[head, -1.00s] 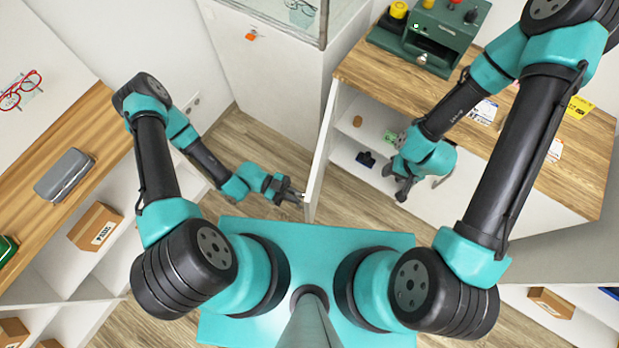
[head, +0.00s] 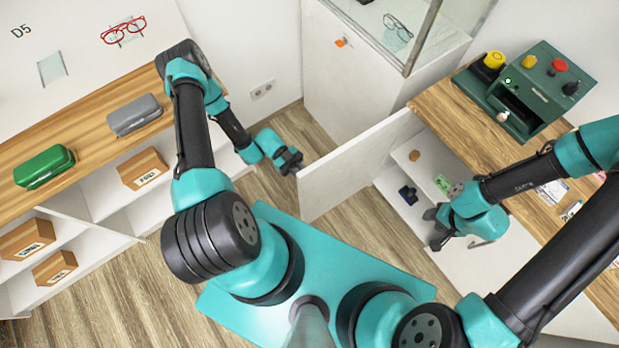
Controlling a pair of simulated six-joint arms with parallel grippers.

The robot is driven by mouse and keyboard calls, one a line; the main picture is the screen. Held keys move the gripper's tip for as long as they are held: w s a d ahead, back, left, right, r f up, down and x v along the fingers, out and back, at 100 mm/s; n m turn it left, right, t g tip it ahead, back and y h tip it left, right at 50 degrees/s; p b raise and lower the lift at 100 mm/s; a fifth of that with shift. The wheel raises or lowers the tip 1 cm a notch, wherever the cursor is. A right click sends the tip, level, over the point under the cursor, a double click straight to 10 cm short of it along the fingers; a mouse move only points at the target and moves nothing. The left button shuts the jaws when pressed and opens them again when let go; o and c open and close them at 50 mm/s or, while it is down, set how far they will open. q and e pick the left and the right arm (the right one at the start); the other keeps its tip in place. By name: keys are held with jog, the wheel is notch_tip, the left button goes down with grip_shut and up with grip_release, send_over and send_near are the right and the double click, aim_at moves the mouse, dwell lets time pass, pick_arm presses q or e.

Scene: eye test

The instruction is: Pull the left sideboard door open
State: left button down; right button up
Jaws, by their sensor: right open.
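The sideboard (head: 455,105) with a wooden top stands at the right. Its left door (head: 350,168) is a white panel standing wide open, swung out from the sideboard's left end, with its inner face toward me. My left gripper (head: 292,163) is at the door's free edge, on the outer side. Its fingers are small and dark, and I cannot tell whether they are shut on a handle there. My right gripper (head: 436,228) is open and empty in front of the sideboard, beside the opened compartment. The arm hides part of the sideboard's front.
The open compartment holds a black item (head: 408,195), a green item (head: 442,184) and a small orange-brown one (head: 414,155). A green machine (head: 528,88) stands on top. A shelf unit (head: 98,208) with boxes is at the left. The floor (head: 375,230) by the door is clear.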

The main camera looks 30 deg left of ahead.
pick_arm(q)
jog(key=shift+w+f, duration=0.1)
jog(key=shift+w, duration=0.2)
jog(key=c, duration=1.5)
grip_release()
jog(key=shift+d, duration=0.1)
jog(key=shift+o, duration=0.2)
jog(key=shift+s, duration=0.1)
jog(key=shift+a, duration=0.2)
jog(key=v, duration=1.1)
jog(key=shift+a, duration=0.35)
jog(key=x, duration=1.2)
